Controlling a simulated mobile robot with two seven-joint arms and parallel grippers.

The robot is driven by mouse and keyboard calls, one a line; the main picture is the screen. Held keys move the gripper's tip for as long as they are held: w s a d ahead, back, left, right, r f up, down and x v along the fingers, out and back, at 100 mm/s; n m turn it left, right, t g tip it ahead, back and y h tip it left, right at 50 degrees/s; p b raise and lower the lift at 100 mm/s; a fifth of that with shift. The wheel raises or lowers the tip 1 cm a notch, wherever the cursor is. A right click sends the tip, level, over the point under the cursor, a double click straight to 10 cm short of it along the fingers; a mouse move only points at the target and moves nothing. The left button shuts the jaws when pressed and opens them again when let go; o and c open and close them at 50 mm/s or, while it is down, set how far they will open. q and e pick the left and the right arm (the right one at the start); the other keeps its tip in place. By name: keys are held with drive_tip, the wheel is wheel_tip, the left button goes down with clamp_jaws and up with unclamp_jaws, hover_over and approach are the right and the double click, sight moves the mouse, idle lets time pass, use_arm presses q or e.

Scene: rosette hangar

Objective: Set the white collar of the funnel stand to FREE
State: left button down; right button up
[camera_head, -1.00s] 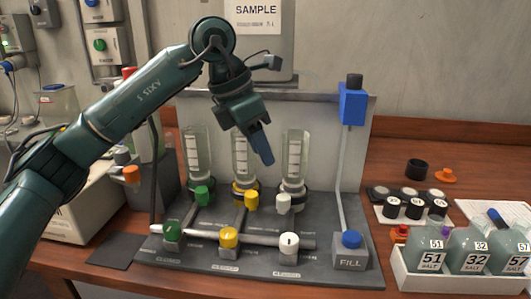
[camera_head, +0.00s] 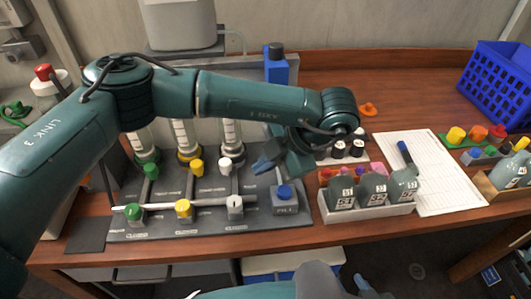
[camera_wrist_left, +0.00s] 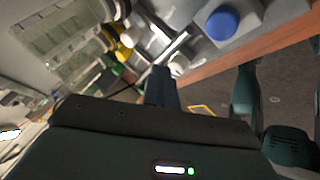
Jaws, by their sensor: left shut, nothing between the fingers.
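The funnel stand (camera_head: 270,232) is a dark grey plate with three clear funnels in a row. The right-hand funnel has a white fitting (camera_head: 225,163) below it, and a white knob (camera_head: 235,202) sits in front on the pipe. Which one is the collar, and its setting, I cannot tell; the labels are too small to read. My left gripper (camera_head: 262,165) is shut and empty, its blue fingers above the stand, right of the white fitting. The fingers (camera_wrist_left: 161,85) also show in the left wrist view. A blue fingertip, seemingly my right gripper (camera_head: 362,284), shows at the bottom edge.
Green (camera_head: 134,212) and yellow (camera_head: 184,208) knobs stand left of the white one. A blue knob (camera_head: 284,192) on the FILL block is close to my left gripper. A rack of bottles (camera_head: 368,208), a white sheet (camera_head: 425,165) and a blue crate (camera_head: 497,80) lie to the right.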

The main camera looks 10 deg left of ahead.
sight(224, 168)
use_arm(q)
drive_tip(key=p+x, duration=0.1)
drive_tip(key=x, duration=0.4)
drive_tip(key=shift+a+f, duration=0.25)
drive_tip(key=shift+a, duration=0.05)
drive_tip(key=shift+w+a+f+p, duration=0.15)
drive_tip(key=shift+w+a+p, duration=0.15)
drive_tip(key=shift+w+a, duration=0.3)
drive_tip(key=shift+w+a+f+p, duration=0.15)
drive_tip(key=shift+w+a+p, duration=0.1)
drive_tip(key=shift+w+a, duration=0.35)
drive_tip(key=shift+w+a+f, duration=0.1)
drive_tip(key=shift+w+a, duration=0.2)
drive_tip(key=shift+a, duration=0.05)
use_arm(e)
drive_tip(key=shift+s+d+r+h, duration=0.15)
drive_tip(key=shift+d+r+h, duration=0.15)
drive_tip(key=shift+d, duration=0.2)
drive_tip(key=shift+f, duration=0.15)
